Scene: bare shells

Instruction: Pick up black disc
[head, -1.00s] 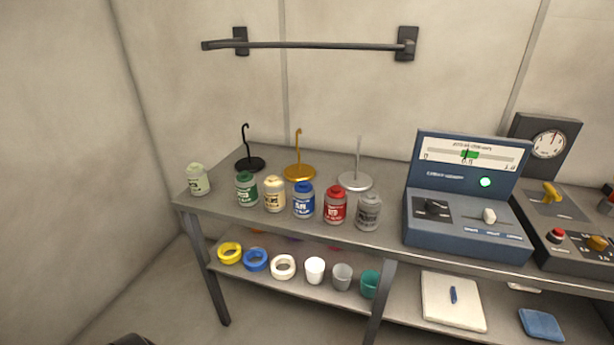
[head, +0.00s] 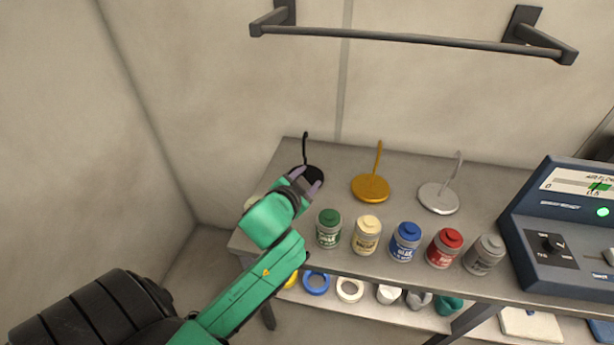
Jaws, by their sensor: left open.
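The black disc (head: 313,173) lies at the back left of the grey table, with a thin black hooked rod standing up from it. My left gripper (head: 306,181) reaches in from the left on a green arm. Its purple-grey fingers are open, at the near side of the disc and covering part of it in the picture. I cannot tell whether they touch it. My right gripper is not in view.
Gold (head: 370,188) and silver (head: 438,198) hooked discs stand to the right. Several lidded jars, such as the green-lidded one (head: 328,229), line the table's front. A wall rail (head: 400,38) hangs above. A blue meter box (head: 560,235) stands at right.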

